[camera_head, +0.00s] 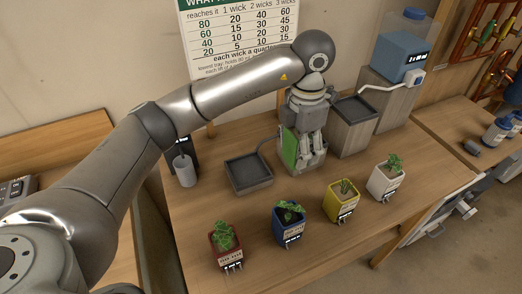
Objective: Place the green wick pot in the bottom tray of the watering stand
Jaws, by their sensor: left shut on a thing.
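My left gripper (311,150) points down at the middle of the watering stand and is shut on the green wick pot (289,147). One flat green side of the pot shows left of the fingers; the rest is hidden behind them. The pot is at the middle step of the stand; I cannot tell whether it touches it. The bottom tray (249,188), dark and square, sits on the table to the left of the gripper and looks empty. My right gripper is not in view.
Red (225,245), blue (289,224), yellow (341,201) and white (386,181) plant pots stand along the table's front. A higher tray (354,109) and a blue tank (402,60) are at the right. A grey cup (185,171) stands left of the bottom tray.

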